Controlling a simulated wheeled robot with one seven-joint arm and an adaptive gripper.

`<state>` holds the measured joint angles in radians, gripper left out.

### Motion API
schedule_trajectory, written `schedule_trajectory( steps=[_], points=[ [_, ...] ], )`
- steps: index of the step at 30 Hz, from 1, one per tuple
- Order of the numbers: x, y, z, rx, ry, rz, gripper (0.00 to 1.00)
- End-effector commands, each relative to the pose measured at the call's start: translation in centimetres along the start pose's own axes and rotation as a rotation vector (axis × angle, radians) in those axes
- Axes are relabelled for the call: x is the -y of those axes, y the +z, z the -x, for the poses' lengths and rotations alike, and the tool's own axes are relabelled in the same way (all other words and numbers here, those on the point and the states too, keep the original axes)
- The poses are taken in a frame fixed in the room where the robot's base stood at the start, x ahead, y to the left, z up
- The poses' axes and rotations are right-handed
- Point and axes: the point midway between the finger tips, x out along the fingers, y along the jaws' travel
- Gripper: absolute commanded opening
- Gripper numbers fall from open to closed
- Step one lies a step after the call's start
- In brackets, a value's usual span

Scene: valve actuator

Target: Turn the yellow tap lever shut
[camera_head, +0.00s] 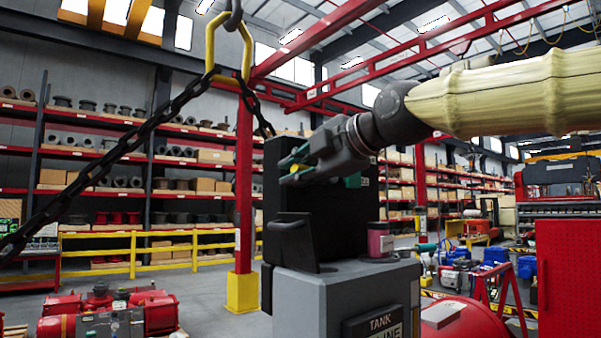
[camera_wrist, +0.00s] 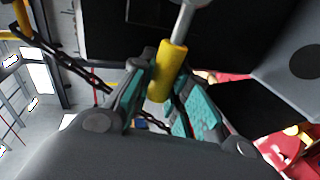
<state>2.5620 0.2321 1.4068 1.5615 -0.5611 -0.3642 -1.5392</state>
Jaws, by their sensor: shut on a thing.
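The yellow tap lever (camera_wrist: 168,70) shows in the wrist view as a yellow sleeve on a grey metal rod (camera_wrist: 186,20). It lies between the teal-padded fingers of my gripper (camera_wrist: 162,88), which is shut on it. In the head view my gripper (camera_head: 284,171) reaches in from the right, in front of a black upright panel (camera_head: 285,205). Only a small bit of yellow shows at the fingers there, and the tap body is mostly hidden.
A grey cabinet marked TANK (camera_head: 340,300) stands under the panel, with a pink-labelled can (camera_head: 380,240) on top. A dark chain (camera_head: 130,140) hangs at the left from a yellow hook link (camera_head: 212,70). A red cabinet (camera_head: 570,270) stands at the right.

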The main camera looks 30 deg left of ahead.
Motion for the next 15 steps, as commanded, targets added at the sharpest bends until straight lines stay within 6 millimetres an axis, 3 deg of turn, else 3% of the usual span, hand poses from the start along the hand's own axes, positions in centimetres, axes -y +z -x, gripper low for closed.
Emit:
schedule_trajectory(
  steps=[1,2,5,15],
  points=[
    [0.09,-0.38,-0.02,-0.004,-0.003,0.001,0.0],
    [0.1,-0.38,-0.02,-0.004,-0.003,0.001,0.21],
    [0.1,-0.29,-0.01,-0.003,-0.003,0.0,0.39],
    [0.12,-0.03,0.09,0.0,-0.002,-0.002,0.4]
  ],
)
